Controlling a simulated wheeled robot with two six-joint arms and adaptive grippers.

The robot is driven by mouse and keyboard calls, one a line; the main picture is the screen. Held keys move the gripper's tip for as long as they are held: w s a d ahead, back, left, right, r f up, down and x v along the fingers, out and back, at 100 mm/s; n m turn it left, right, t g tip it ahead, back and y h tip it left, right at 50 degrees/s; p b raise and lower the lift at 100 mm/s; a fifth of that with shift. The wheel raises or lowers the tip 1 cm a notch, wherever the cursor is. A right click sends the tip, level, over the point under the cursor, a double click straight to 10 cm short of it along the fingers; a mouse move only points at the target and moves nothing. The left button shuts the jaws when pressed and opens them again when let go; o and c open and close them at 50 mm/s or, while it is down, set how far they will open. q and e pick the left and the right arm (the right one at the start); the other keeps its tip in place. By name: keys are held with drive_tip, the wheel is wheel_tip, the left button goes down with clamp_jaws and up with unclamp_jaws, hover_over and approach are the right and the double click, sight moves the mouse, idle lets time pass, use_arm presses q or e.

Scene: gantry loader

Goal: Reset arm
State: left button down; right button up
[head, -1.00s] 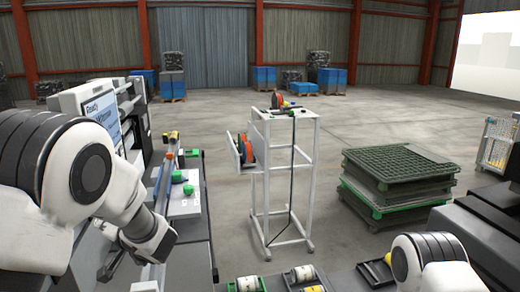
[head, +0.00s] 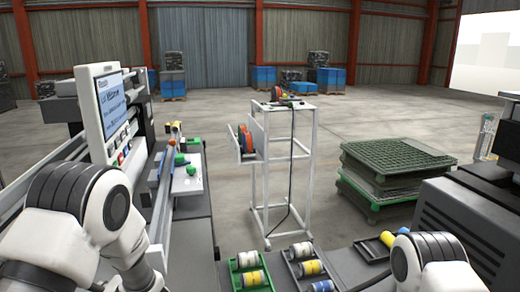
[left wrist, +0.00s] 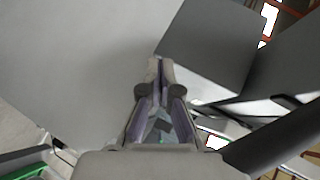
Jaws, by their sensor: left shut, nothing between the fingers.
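My left arm (head: 85,215) comes in from the left in the head view, bent in front of the machine. Its gripper is out of that view. In the left wrist view my left gripper (left wrist: 160,68) is shut and empty, its fingertips together in front of a plain grey surface. My right arm (head: 435,262) shows only as a white and dark link at the bottom right of the head view. The right gripper is not in any view.
A machine with a screen (head: 108,98) and rail stands at the left. Trays of spools (head: 250,258) lie at the bottom middle. A white stand (head: 285,165) with orange reels is ahead. Green pallets (head: 390,165) are stacked at the right. The floor beyond is open.

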use_arm(q)
drive_tip(key=s+d+f+m+g+h+b, duration=0.1)
drive_tip(key=s+f+h+b, duration=0.1)
drive_tip(key=s+f, duration=0.5)
drive_tip(key=s+d+f+m+h+b, duration=0.1)
drive_tip(key=s+f+h+b, duration=0.15)
drive_tip(key=f, duration=0.95)
drive_tip(key=s+d+f+m+g+h+b, duration=0.1)
drive_tip(key=s+f+b, duration=0.1)
drive_tip(key=s+f, duration=0.5)
drive_tip(key=s+d+f+n+g+h+b, duration=0.1)
drive_tip(key=s+d+f+n+g+h, duration=0.1)
drive_tip(key=s+d, duration=0.3)
drive_tip(key=s+d+f+n+g+h, duration=0.2)
drive_tip(key=s+d+f+n+h, duration=0.2)
drive_tip(key=s, duration=0.6)
drive_tip(key=shift+s+d+f+h+b, duration=0.2)
drive_tip(key=shift+d+f+h+b, duration=0.2)
drive_tip(key=shift+d, duration=0.4)
use_arm(e)
wheel_tip(320, 180, down, 10)
drive_tip(key=shift+w+r, duration=0.15)
drive_tip(key=shift+w, duration=0.1)
